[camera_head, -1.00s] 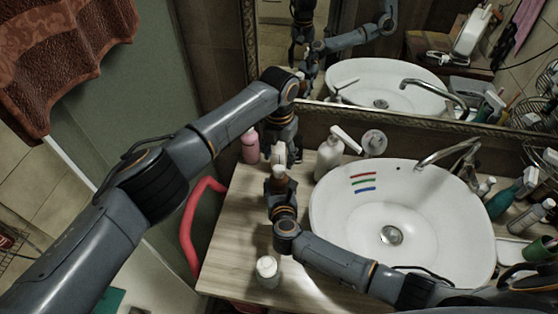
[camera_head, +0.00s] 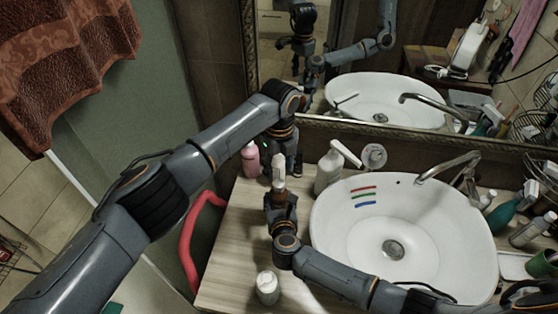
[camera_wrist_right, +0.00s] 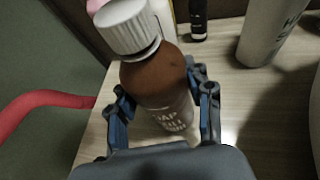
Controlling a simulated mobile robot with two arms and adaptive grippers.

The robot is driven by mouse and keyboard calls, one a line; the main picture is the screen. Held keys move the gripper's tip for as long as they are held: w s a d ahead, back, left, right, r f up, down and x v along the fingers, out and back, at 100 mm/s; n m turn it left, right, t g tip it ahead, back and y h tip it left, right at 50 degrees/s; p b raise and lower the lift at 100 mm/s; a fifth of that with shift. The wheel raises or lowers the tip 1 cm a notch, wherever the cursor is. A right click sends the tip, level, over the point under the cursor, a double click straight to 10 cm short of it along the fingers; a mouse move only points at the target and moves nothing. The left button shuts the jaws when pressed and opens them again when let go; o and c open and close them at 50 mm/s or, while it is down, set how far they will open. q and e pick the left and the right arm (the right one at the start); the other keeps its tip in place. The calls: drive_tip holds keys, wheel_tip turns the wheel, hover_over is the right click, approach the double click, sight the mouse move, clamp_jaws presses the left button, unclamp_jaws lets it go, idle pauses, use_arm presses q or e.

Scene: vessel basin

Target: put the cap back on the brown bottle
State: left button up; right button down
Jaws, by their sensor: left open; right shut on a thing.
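The brown bottle (camera_wrist_right: 155,80) stands between the fingers of my right gripper (camera_wrist_right: 157,100) in the right wrist view, and the gripper is shut on it. A white ridged cap (camera_wrist_right: 127,25) sits on top of the bottle's neck and looks slightly tilted; I cannot tell whether it is threaded. In the head view my right gripper (camera_head: 281,205) is left of the basin, with the bottle mostly hidden. My left gripper (camera_head: 282,158) is open, pointing down just behind and above the bottle; its fingertips are hard to make out. The left gripper does not show in the right wrist view.
The white basin (camera_head: 335,225) lies to the right of my right gripper. A pink bottle (camera_head: 250,160) and a white pump bottle (camera_head: 327,170) stand behind on the wooden counter (camera_head: 235,245). A white-lidded jar (camera_head: 267,288) stands in front. A red rail (camera_head: 187,245) runs at the left.

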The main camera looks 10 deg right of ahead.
use_arm(q)
drive_tip(key=n, duration=0.6)
drive_tip(key=shift+r+n, duration=0.15)
drive_tip(key=shift+n, duration=0.15)
drive_tip(key=n, duration=0.4)
drive_tip(key=shift+r, duration=0.1)
drive_tip(key=n, duration=0.4)
drive_tip(key=shift+r, duration=0.15)
drive_tip(key=n, duration=0.6)
drive_tip(key=shift+r, duration=0.15)
drive_tip(key=n, duration=0.6)
drive_tip(key=shift+r+n, duration=0.15)
drive_tip(key=shift+n, duration=0.15)
drive_tip(key=n, duration=0.4)
drive_tip(key=shift+r, duration=0.15)
drive_tip(key=n, duration=0.4)
drive_tip(key=shift+r, duration=0.1)
drive_tip(key=n, duration=0.4)
drive_tip(key=shift+r, duration=0.1)
drive_tip(key=n, duration=0.5)
drive_tip(key=shift+r+n, duration=0.1)
drive_tip(key=shift+n, duration=0.3)
